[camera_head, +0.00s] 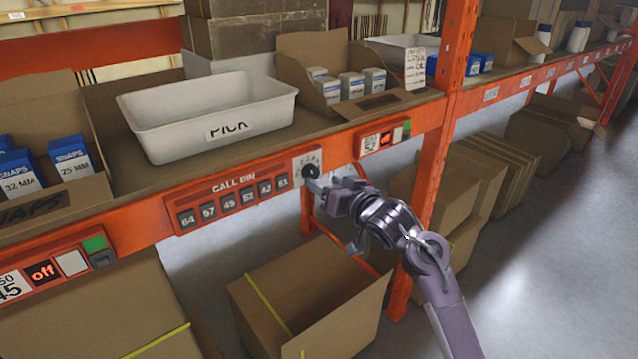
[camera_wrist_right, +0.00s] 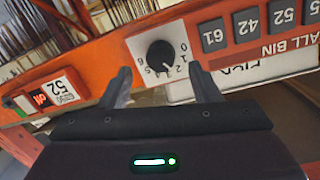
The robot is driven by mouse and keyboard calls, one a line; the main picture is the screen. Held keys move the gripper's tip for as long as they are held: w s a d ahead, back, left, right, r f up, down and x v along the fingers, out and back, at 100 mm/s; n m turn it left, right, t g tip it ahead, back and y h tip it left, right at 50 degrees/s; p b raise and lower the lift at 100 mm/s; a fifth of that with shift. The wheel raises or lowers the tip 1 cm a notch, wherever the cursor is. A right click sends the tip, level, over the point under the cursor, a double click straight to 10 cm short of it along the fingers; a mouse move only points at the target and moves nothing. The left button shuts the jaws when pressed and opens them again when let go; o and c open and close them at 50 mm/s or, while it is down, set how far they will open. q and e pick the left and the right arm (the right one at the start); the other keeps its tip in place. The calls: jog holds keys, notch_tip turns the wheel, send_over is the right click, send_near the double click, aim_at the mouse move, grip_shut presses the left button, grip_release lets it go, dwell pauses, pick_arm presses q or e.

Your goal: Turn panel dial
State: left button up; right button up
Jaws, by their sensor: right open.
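The panel dial (camera_head: 311,170) is a black round knob on a white plate with numbers around it, at the right end of the red CALL BIN panel (camera_head: 236,190). In the right wrist view the dial (camera_wrist_right: 160,54) sits ahead, and its white pointer line points toward the numbers 1 and 2. My right gripper (camera_head: 318,184) is open at the dial. In the wrist view its two fingers (camera_wrist_right: 160,85) stand apart on either side of the dial's plate, with the knob between and beyond them; contact cannot be told. My left gripper is not in view.
Numbered buttons (camera_head: 233,203) line the panel left of the dial. An "off" display unit (camera_head: 385,138) sits to its right on the orange beam. A white PICK bin (camera_head: 210,110) stands on the shelf above. An open cardboard box (camera_head: 310,295) lies below; an orange upright (camera_head: 436,150) stands right.

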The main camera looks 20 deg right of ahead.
jog(key=b+v, duration=0.1)
jog(key=v, duration=0.3)
dwell(0.3)
notch_tip(320, 180, down, 27)
jog(key=g+h+b, duration=0.2)
jog(key=g+b, duration=0.1)
jog(key=g, duration=0.1)
jog(key=s+f+g+b, duration=0.15)
jog(key=s+f, duration=0.35)
jog(key=f, duration=0.7)
jog(key=s+f+g, duration=0.2)
jog(key=s+f, duration=0.4)
jog(key=f, duration=0.5)
jog(key=s+f+g+h+b, duration=0.2)
jog(key=s+f+g, duration=0.2)
jog(key=s+f, duration=1.4)
jog(key=s+f+g, duration=0.1)
jog(key=s+f, duration=0.2)
jog(key=s, duration=0.4)
jog(key=s+f+n+g+b, duration=0.1)
jog(key=s+f, duration=0.2)
jog(key=s, duration=0.5)
jog(key=s+f+n+g+h, duration=0.1)
jog(key=s+f, duration=0.3)
jog(key=s, duration=0.4)
jog(key=shift+d+b, duration=0.25)
jog(key=shift+b, duration=0.1)
